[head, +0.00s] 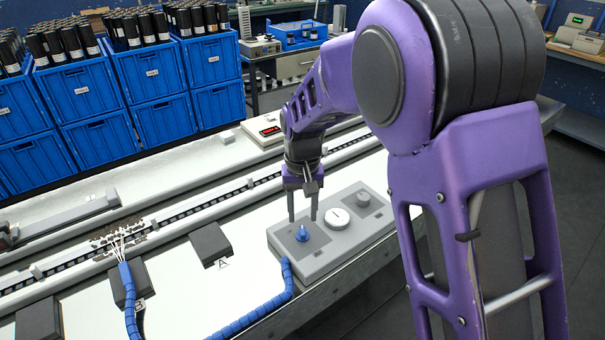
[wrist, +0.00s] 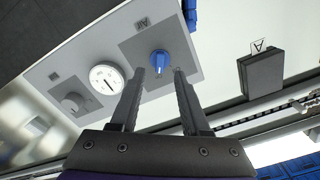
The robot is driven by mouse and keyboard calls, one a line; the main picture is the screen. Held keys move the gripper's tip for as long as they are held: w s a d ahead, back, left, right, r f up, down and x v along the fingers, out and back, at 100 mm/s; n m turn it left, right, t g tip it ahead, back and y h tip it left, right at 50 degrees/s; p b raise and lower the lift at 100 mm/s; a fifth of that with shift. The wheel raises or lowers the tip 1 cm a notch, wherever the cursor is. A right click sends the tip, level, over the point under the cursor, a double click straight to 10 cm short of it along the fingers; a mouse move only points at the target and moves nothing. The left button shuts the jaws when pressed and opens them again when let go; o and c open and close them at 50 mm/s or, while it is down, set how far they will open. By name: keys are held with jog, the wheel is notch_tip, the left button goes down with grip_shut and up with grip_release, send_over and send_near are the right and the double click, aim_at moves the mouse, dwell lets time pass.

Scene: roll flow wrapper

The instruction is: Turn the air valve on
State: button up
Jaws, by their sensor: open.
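The air valve is a blue knob (head: 302,234) on a grey square plate at the near left part of a grey control panel (head: 318,262).
A white round gauge (head: 337,218) and a grey knob (head: 363,199) share the panel. A blue hose (head: 288,280) runs at its left side. A black block (head: 210,245) stands on the white bench to the left. Blue crates (head: 160,80) stand behind.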

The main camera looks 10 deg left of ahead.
aim_at(303, 230)
notch_tip(303, 230, up, 13)
jog(key=p, duration=0.1)
jog(key=shift+f, duration=0.15)
